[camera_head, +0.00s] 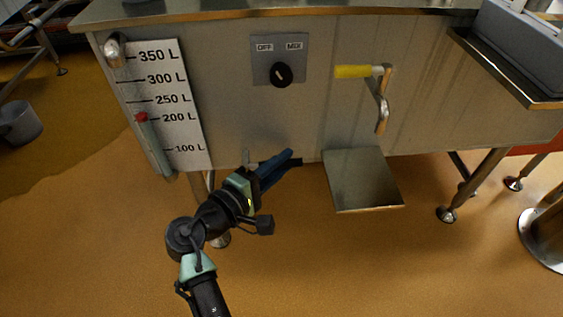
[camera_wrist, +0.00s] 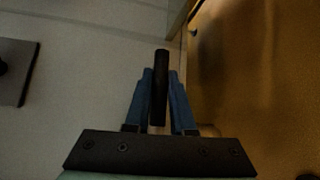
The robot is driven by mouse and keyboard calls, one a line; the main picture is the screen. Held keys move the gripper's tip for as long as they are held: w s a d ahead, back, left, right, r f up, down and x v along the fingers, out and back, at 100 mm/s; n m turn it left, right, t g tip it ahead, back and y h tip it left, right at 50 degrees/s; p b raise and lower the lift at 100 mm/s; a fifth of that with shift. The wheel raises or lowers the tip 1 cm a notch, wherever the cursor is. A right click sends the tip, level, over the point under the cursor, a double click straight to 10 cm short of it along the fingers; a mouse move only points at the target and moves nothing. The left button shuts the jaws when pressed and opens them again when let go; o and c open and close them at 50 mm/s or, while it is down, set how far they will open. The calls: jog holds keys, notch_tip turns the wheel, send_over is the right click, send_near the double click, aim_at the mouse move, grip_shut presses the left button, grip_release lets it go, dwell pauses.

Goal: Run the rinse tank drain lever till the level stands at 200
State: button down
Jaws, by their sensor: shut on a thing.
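The rinse tank (camera_head: 225,105) has a pale front panel with a level scale (camera_head: 190,95) at its left, marked from 100 L to 350 L. A red float (camera_head: 141,117) in the sight tube (camera_head: 155,150) stands about level with the 200 L mark. My gripper (camera_head: 287,158) is at the tank's lower front edge, its blue fingers pointing up and right. In the wrist view, my gripper (camera_wrist: 160,74) is shut on a dark lever handle (camera_wrist: 161,57), which stands between the two fingers. In the head view the handle is mostly hidden by the fingers.
A dark OFF/MIX knob (camera_head: 281,75) is on the panel above my gripper. A metal plate (camera_head: 363,180) juts out below the crank. A grey bucket (camera_head: 20,122) stands at far left.

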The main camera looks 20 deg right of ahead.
aim_at(261, 163)
jog(key=r+n+h, duration=0.1)
jog(key=r+n+t+h, duration=0.1)
jog(key=n, duration=0.1)
jog(key=shift+a+r+h, duration=0.1)
jog(key=shift+a+h, duration=0.2)
jog(key=shift+h, duration=0.1)
jog(key=shift+w+a+r+n+t+h, duration=0.1)
jog(key=shift+a+r+n+t+h, duration=0.2)
jog(key=shift+n+t, duration=0.3)
jog(key=shift+w+a+r+n+t+h, duration=0.1)
jog(key=shift+r+n+t+h, duration=0.1)
jog(key=shift+r+n+t, duration=0.3)
jog(key=n+t, duration=0.1)
jog(key=n, duration=0.1)
jog(key=a+r+n+t+b, duration=0.1)
jog(key=shift+w+a+n+t+h, duration=0.1)
jog(key=shift+n+t+h, duration=0.2)
jog(key=shift+n+t, duration=0.1)
jog(key=shift+w+a+r+n+t+b, duration=0.15)
jog(key=shift+a+r+n+t, duration=0.15)
jog(key=shift+n+t, duration=0.4)
jog(key=shift+w+a+r+n+t+b, duration=0.1)
jog(key=shift+a+r+n+t+b, duration=0.15)
jog(key=shift+n+t, duration=0.45)
jog(key=shift+a+n, duration=0.1)
jog(key=shift+n, duration=0.2)
jog(key=c, duration=0.8)
grip_release()
jog(key=shift+o, duration=0.2)
